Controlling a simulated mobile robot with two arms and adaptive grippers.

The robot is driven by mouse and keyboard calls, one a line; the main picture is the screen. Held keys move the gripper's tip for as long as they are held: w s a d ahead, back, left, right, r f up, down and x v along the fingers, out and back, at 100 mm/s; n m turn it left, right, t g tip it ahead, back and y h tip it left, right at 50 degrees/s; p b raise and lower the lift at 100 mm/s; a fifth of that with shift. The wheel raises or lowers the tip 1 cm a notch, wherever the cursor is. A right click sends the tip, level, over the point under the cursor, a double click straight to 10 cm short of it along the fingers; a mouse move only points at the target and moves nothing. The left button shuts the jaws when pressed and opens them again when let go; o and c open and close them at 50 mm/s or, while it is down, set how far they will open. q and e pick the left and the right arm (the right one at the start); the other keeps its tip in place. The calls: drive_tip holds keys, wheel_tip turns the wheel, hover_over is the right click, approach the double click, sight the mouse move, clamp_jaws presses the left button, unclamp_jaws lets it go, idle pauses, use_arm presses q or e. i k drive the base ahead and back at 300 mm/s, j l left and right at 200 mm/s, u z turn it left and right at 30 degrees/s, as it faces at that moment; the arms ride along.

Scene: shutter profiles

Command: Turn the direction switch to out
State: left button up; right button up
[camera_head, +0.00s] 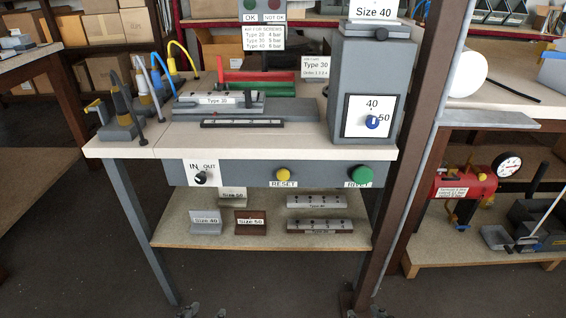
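The direction switch (201,177) is a small black knob on a white plate at the left of the grey front panel, under the table top. Its plate reads IN at the left and OUT at the right. The knob is too small to tell which label it points to. The fingertips of my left gripper (200,310) just show at the bottom edge, well below the switch. They stand apart with nothing seen between them. My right gripper (366,307) shows the same way further right, fingertips apart. Most of both grippers is out of frame.
The grey panel (240,173) also carries a yellow RESET button (283,174) and a green button (360,177). A lower shelf (170,235) holds labelled blocks. A brown post (400,180) stands at the right. The space before the switch looks free.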

sight(200, 178)
drive_tip(key=i+j, duration=0.1)
drive_tip(key=j, duration=0.25)
drive_tip(key=i+j, duration=0.15)
drive_tip(key=j, duration=0.2)
drive_tip(key=i+j, duration=0.1)
drive_tip(key=j, duration=0.3)
drive_tip(key=i+j, duration=0.15)
drive_tip(key=j, duration=0.2)
drive_tip(key=i+j, duration=0.1)
drive_tip(key=j, duration=0.25)
drive_tip(key=z, duration=0.05)
